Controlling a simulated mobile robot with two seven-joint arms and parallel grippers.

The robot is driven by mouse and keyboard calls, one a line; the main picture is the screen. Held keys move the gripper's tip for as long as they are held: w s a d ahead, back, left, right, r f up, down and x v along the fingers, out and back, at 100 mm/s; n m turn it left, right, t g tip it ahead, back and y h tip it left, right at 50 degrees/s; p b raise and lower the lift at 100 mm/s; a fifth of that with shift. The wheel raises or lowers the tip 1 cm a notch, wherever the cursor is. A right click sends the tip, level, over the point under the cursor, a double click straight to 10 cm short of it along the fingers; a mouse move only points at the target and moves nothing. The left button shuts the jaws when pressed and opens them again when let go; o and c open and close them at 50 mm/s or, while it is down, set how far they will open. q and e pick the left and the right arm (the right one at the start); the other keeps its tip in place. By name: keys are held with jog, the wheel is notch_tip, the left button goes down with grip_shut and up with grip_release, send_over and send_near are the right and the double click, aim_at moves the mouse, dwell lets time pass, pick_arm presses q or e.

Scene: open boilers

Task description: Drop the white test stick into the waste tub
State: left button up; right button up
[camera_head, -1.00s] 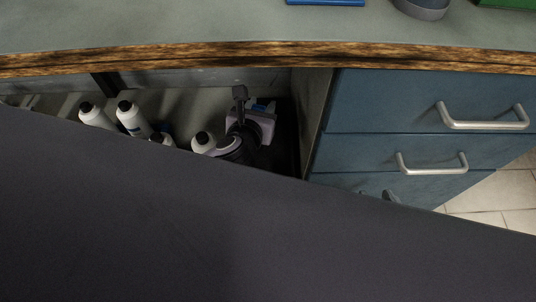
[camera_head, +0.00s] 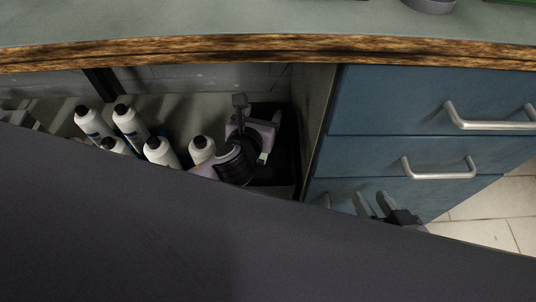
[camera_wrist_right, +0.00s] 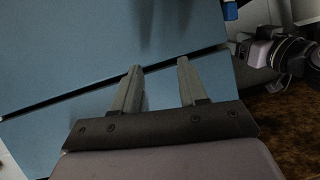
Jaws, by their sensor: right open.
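My left gripper (camera_head: 262,132) reaches down into the open compartment below the counter, over a dark tub (camera_head: 284,180) that looks like the waste tub. Its fingers are mostly hidden by its own wrist, so its opening cannot be told. A small pale piece (camera_head: 262,157) shows just below it, against the tub's dark inside; it may be the white test stick, but whether it is held is unclear. My right gripper (camera_head: 372,202) is in front of the lower blue drawers. In the right wrist view its fingers (camera_wrist_right: 160,68) are apart with nothing between them.
Several white bottles with black caps (camera_head: 129,122) stand left of my left arm. Blue drawers (camera_head: 400,100) with metal handles (camera_head: 440,172) are at the right. The wooden counter edge (camera_head: 250,48) runs above. A large dark surface (camera_head: 200,240) hides the foreground.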

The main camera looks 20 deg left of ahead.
pick_arm(q)
jog(key=p+v, duration=0.3)
jog(key=v, duration=0.4)
pick_arm(e)
jog(key=shift+s+d+r+h, duration=0.2)
jog(key=shift+d+h, duration=0.1)
jog(key=shift+d, duration=0.3)
jog(key=shift+s+d+r+h, duration=0.1)
jog(key=shift+s+d+h, duration=0.15)
jog(key=shift+d, duration=0.3)
pick_arm(q)
jog(key=shift+s, duration=0.1)
